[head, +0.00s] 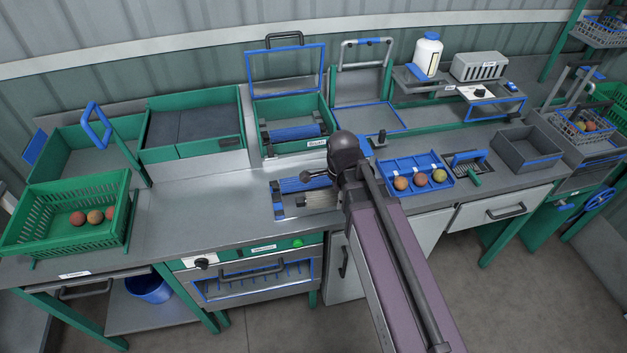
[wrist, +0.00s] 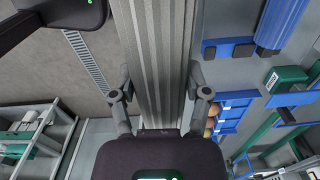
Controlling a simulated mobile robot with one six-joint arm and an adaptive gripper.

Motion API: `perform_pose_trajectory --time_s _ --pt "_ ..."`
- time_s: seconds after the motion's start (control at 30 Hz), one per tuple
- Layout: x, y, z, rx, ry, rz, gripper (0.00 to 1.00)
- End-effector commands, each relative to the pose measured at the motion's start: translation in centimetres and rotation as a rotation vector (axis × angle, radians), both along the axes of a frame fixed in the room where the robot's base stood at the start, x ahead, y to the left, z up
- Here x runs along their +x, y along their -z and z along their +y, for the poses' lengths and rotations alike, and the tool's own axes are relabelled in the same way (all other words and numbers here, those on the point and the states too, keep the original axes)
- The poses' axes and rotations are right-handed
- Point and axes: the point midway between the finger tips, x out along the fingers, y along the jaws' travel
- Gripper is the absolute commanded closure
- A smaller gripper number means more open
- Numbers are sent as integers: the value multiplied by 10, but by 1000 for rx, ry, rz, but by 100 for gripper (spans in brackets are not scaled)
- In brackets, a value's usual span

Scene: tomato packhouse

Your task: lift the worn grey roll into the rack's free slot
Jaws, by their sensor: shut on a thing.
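The worn grey roll (wrist: 155,60) is ribbed lengthwise and fills the middle of the wrist view, its far end running out of the top edge. My gripper (wrist: 160,92) is shut on it, with one finger on each side. In the head view my arm hides most of the gripper, and a grey piece that looks like the roll (head: 316,201) shows low by the bench front. The rack (head: 279,208) lies there, with a blue roll (head: 300,184) in its back part. The blue roll also shows in the wrist view (wrist: 282,20). I cannot make out the free slot clearly.
A blue tray (head: 416,163) with three tomatoes stands just right of my arm. Behind the rack is an open green box (head: 322,141) holding another blue roll (head: 296,132). The bench to the left (head: 200,212) is clear. A green crate (head: 65,242) stands farther left.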

Motion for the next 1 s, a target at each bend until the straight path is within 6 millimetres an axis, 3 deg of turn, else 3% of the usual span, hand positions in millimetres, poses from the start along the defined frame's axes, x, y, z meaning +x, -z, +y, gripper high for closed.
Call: perform_pose_trajectory --time_s 0.3,0.5,1.0 --pt "61 27 45 0 -44 -2 96" --pt "91 40 74 1 -70 -3 96" --pt "96 41 82 1 -79 -3 96"
